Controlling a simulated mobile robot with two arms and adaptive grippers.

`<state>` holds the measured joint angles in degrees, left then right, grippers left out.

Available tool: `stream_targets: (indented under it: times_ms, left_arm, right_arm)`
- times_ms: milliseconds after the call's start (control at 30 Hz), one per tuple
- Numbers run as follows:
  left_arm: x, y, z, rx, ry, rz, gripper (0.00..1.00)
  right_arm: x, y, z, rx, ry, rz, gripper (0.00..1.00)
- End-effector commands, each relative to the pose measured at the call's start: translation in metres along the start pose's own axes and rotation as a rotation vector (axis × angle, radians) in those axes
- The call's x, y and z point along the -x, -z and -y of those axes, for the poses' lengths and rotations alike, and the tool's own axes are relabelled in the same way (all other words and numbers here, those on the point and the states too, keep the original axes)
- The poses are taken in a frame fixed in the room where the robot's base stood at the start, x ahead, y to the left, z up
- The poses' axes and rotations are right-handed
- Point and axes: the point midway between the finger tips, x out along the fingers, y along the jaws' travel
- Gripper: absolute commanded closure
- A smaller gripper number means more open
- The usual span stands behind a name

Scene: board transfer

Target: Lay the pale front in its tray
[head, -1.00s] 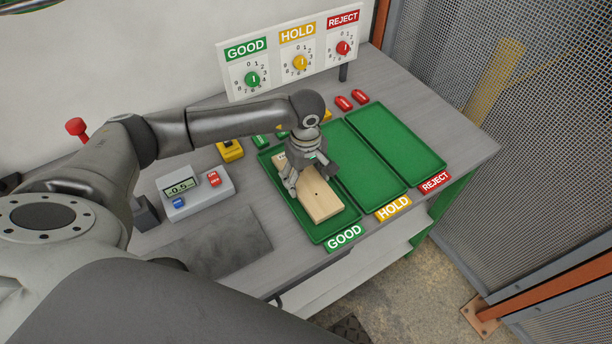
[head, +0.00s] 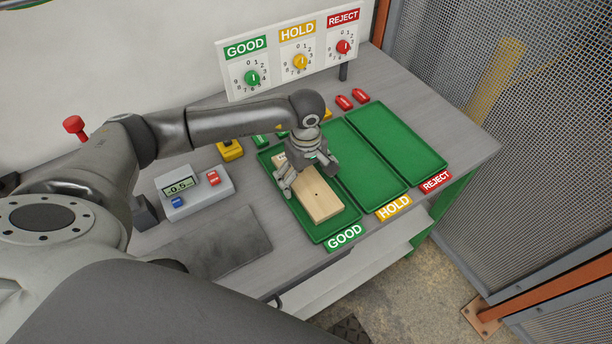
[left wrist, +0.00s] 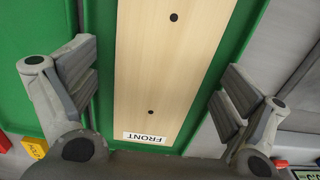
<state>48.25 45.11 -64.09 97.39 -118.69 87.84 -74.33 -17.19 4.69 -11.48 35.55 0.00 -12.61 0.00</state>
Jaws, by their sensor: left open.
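The pale front (head: 320,200) is a light wooden board with small dark holes, lying in the green GOOD tray (head: 331,238). The left wrist view shows the board (left wrist: 171,60) between my fingers, with a FRONT label at its near end. My left gripper (head: 307,178) is open over the board's far part, its fingers apart from the board on both sides. The gripper also shows in the left wrist view (left wrist: 160,95). It hides part of the board's far end in the head view. My right gripper is not in view.
The HOLD tray (head: 362,160) and REJECT tray (head: 398,145) are empty. A display box (head: 195,191) reading -0.5 and a dark mat (head: 215,245) lie left of the trays. A dial panel (head: 297,55) stands at the back. Mesh fencing (head: 560,120) is at right.

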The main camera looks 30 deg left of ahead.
Motion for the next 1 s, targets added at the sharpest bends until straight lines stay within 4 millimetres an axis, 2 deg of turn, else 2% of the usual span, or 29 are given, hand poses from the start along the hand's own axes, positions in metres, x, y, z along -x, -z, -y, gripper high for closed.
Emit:
stream_targets:
  times_ms: [133,233,500,700,1000]
  left_arm:
    - [0.005,0.0,0.0,0.0,-0.001,0.0,0.04]
    - [0.018,0.0,-0.001,-0.001,-0.003,-0.001,0.04]
    - [0.076,0.001,-0.001,0.0,-0.005,-0.002,0.04]
    - [0.108,0.001,-0.001,0.0,-0.003,-0.001,0.04]
    - [0.12,0.0,0.0,0.0,0.0,0.0,0.04]
  right_arm:
    - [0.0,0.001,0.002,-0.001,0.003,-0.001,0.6]
    - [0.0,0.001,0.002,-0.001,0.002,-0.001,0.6]
    - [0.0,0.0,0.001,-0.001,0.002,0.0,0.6]
    - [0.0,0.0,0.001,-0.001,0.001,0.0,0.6]
    - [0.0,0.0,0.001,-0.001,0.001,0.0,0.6]
